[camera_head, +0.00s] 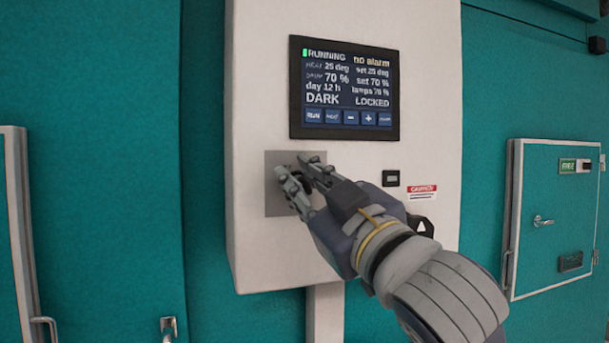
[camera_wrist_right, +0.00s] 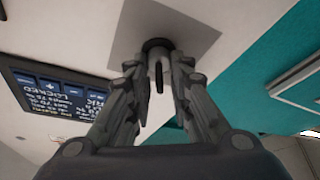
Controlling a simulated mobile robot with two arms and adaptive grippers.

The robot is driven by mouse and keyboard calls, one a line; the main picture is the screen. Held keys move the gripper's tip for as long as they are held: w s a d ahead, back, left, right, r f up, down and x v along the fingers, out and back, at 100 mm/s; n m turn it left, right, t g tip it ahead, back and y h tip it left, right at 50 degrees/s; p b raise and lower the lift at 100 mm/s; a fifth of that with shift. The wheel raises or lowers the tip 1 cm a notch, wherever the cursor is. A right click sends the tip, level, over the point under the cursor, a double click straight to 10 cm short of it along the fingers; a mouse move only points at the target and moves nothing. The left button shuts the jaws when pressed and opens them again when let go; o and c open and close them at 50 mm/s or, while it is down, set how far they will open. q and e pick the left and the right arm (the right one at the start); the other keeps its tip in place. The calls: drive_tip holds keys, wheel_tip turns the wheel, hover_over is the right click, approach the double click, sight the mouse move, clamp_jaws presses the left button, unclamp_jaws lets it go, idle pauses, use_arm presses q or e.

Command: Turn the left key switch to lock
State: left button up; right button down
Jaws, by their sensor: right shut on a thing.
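The key switch (camera_wrist_right: 157,62) sits on a grey square plate (camera_head: 274,202) on the white control panel (camera_head: 262,110), below the screen. My right gripper (camera_head: 305,182) is at the plate with its fingers around the key switch and hides most of it in the head view. The screen (camera_head: 345,88) reads RUNNING, no alarm, DARK and LOCKED. My left gripper is not in view.
A small black switch (camera_head: 391,178) and a red and white caution label (camera_head: 422,191) are right of the plate. Teal doors with handles (camera_head: 543,221) stand on both sides of the panel.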

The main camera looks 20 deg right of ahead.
drive_tip(key=shift+r+n, duration=0.1)
drive_tip(key=shift+n, duration=0.3)
drive_tip(key=c, duration=1.8)
unclamp_jaws()
